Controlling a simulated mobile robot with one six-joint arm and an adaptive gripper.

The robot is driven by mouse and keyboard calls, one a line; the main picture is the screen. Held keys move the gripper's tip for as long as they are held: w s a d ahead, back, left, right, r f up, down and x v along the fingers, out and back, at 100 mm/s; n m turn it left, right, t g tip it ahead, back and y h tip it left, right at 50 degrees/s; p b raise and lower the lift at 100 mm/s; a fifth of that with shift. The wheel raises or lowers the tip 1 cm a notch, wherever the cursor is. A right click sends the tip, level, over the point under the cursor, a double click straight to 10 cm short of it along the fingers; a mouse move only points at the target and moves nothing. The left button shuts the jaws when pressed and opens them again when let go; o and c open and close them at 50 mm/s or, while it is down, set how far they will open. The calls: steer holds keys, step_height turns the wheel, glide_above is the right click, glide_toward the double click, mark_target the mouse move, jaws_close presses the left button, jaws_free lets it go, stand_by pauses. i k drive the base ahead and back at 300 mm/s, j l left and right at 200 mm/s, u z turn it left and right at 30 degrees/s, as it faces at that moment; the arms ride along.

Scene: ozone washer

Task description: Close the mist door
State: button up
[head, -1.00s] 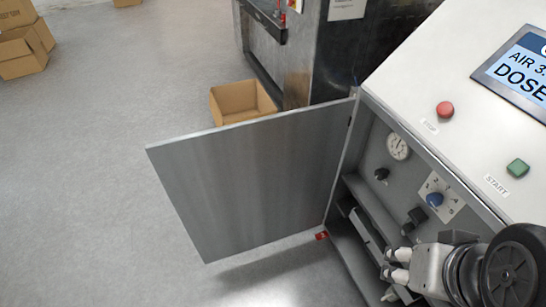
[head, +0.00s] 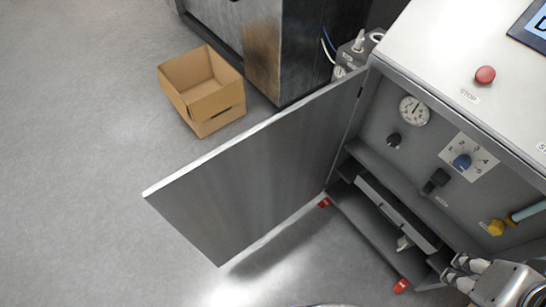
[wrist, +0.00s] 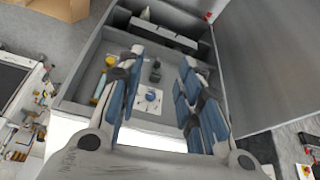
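The mist door (head: 258,172) is a flat grey panel, swung wide open to the left of the cabinet (head: 445,130) in the head view. It is hinged at the cabinet's left front edge. In the wrist view the door (wrist: 270,65) fills the right side. My gripper (head: 462,272) is at the lower right of the head view, near the cabinet's lower front corner and apart from the door. In the wrist view its blue-padded fingers (wrist: 160,95) are spread with nothing between them, pointing at the cabinet's inner panel.
Inside the cabinet are a gauge (head: 414,111), a blue knob (head: 461,162) and a yellow-handled valve (head: 496,227). A red stop button (head: 485,74) is on top. A cardboard box (head: 203,88) stands behind the door. The floor to the left is clear.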

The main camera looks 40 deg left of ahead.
mark_target(224, 201)
steer(key=k+j, duration=0.15)
steer(key=j, duration=0.25)
steer(key=k+j+z, duration=0.1)
steer(key=j, duration=0.3)
steer(key=k+j, duration=0.2)
steer(key=j, duration=0.2)
steer(key=k+j+z, duration=0.1)
steer(key=j, duration=0.3)
steer(key=k+j, duration=0.2)
steer(key=j, duration=0.15)
steer(key=k+j+z, duration=0.1)
steer(key=j, duration=0.3)
steer(key=k+j, duration=0.3)
steer(key=j+z, duration=0.25)
steer(key=j, duration=0.25)
steer(key=j+z, duration=0.2)
steer(key=j, duration=0.25)
steer(key=k+j+z, duration=0.25)
steer(key=j, duration=0.2)
steer(key=i, duration=0.1)
